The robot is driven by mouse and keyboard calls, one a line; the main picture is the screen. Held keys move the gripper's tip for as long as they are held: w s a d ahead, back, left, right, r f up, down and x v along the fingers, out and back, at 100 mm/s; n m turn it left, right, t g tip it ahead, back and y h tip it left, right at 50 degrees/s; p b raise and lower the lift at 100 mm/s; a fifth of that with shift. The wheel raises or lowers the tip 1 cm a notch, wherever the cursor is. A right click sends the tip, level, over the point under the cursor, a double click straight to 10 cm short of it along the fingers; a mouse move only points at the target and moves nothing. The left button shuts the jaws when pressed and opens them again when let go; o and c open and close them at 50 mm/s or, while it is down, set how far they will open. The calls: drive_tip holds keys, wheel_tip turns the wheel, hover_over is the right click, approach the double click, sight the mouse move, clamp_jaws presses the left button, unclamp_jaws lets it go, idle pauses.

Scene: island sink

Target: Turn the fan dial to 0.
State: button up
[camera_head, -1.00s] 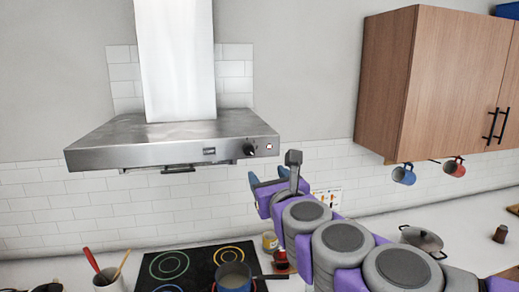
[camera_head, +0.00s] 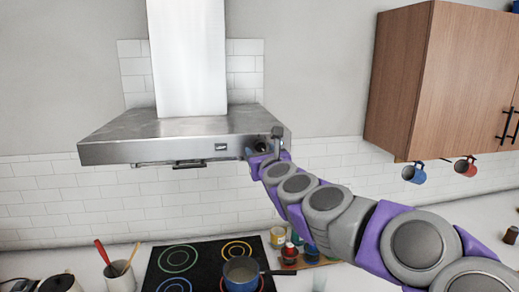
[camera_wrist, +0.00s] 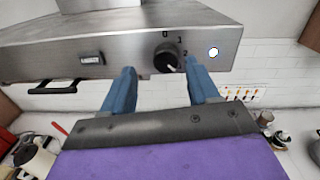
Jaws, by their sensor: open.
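The range hood (camera_head: 160,138) is a steel canopy on the back wall. In the head view the dial (camera_head: 262,147) is small, right beside my gripper. My gripper (camera_wrist: 160,75) is open, with its two blue fingers pointing at the hood face. The dial appears between the fingertips, slightly above them in the picture. I cannot tell whether they touch it.
A round white light or button (camera_wrist: 213,52) is right of the dial. A black handle (camera_head: 190,164) hangs under the hood. Below are a cooktop (camera_head: 170,260) with a blue pot (camera_head: 240,274). A wooden cabinet (camera_head: 420,90) with hanging mugs is at the right.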

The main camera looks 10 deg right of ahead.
sight(261, 147)
drive_tip(key=shift+w, duration=0.95)
drive_tip(key=shift+w+d, duration=0.5)
drive_tip(key=shift+d, duration=0.15)
drive_tip(key=shift+a, duration=0.5)
drive_tip(key=c, duration=0.4)
drive_tip(key=shift+d, duration=0.25)
drive_tip(key=c, duration=0.5)
drive_tip(key=shift+a, duration=0.1)
drive_tip(key=shift+c, duration=0.7)
